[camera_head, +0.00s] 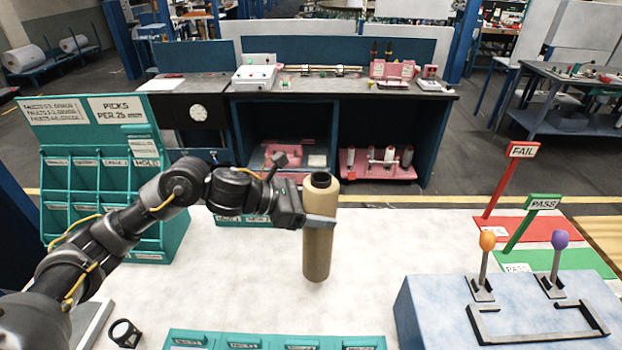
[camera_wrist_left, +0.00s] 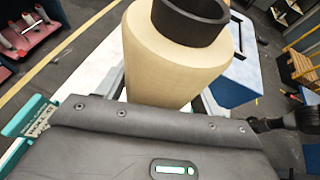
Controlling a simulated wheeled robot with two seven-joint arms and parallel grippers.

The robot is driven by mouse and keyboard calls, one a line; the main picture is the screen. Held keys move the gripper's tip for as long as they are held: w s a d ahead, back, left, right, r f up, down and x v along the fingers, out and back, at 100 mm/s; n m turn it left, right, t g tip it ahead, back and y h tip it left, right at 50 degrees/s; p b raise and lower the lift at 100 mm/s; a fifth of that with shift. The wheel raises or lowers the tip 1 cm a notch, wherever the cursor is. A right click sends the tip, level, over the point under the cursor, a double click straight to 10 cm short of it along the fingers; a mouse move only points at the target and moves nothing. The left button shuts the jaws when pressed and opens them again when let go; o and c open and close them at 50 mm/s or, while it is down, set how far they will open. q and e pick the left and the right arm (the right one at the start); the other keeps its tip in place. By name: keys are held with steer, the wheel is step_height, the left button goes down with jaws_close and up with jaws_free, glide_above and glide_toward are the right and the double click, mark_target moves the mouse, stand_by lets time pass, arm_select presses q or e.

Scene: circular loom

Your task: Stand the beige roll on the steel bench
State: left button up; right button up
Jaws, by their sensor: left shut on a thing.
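The beige roll (camera_head: 317,250) is a tall cone-like tube with a dark open core at its top. My left gripper (camera_head: 320,221) is shut on the upper part of its side and holds it upright over the pale bench top (camera_head: 240,285). I cannot tell whether its lower end touches the bench. In the left wrist view the roll (camera_wrist_left: 175,65) rises between the fingers, which it largely hides. My right gripper does not show in the head view.
A teal rack (camera_head: 100,190) stands at the left. A blue-grey box (camera_head: 430,310) with two levers is at the front right, before red and green mats (camera_head: 560,260). A black ring (camera_head: 124,333) and teal tray (camera_head: 270,340) lie in front. The bench around the roll is clear.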

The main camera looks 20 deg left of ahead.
arm_select(q)
steer(key=shift+w+a+r+t, duration=0.1)
steer(key=shift+a+t, duration=0.2)
steer(key=shift+a, duration=0.1)
steer(key=shift+w+a+f, duration=0.15)
steer(key=shift+a+f, duration=0.1)
steer(key=shift+a+f+b, duration=0.1)
steer(key=shift+f+b, duration=0.2)
steer(key=shift+f, duration=0.4)
steer(key=shift+f+b, duration=0.4)
steer(key=shift+f, duration=0.75)
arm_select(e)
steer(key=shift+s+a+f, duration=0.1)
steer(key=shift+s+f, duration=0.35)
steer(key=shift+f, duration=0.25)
arm_select(q)
steer(key=o, duration=1.9)
steer(key=shift+f, duration=0.15)
